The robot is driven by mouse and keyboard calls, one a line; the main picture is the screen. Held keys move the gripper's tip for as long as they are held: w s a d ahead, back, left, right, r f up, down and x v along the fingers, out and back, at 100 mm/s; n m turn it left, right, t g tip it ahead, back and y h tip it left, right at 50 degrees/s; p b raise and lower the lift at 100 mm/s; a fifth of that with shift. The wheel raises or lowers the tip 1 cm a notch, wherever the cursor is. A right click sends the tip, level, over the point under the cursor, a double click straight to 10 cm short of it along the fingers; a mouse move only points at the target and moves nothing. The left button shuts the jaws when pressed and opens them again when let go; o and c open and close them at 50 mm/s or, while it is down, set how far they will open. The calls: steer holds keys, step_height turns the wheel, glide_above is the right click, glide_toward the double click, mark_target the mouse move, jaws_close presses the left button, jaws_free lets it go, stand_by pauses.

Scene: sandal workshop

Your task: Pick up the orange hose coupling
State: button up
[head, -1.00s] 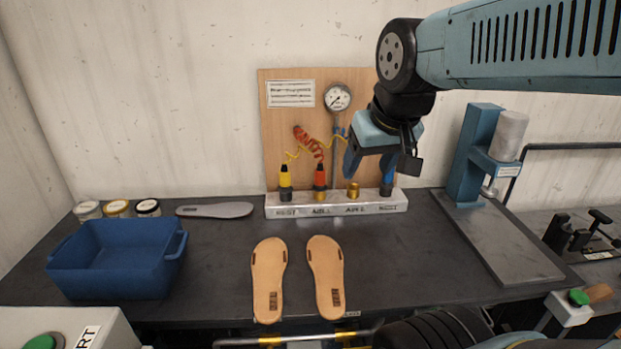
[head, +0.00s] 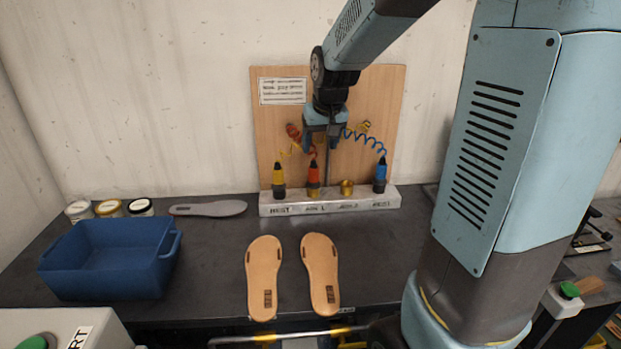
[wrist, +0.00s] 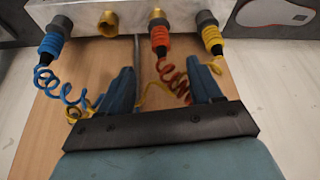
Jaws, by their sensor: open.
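The orange hose coupling (head: 314,174) stands upright on the metal rail, on a brass fitting marked as one of the middle positions. In the wrist view the orange coupling (wrist: 160,40) shows between and beyond the two fingers, with its coiled orange hose (wrist: 172,78) running back toward the right finger. My gripper (head: 321,143) is above and slightly behind the coupling in the head view, with a gap between them. In the wrist view its fingers (wrist: 163,82) are spread apart and empty.
A yellow coupling (head: 279,178) stands left of the orange one, and a blue coupling (head: 380,175) at the right end of the rail (head: 330,207). A bare brass fitting (head: 347,188) is between. Coiled hoses hang close to the fingers. Two soles and a blue bin (head: 108,262) lie in front.

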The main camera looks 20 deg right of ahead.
mark_target(314, 168)
steer(key=x, duration=1.3)
steer(key=shift+w+f, duration=0.25)
steer(key=shift+w, duration=0.1)
steer(key=shift+c, duration=0.5)
steer(key=c, duration=0.9)
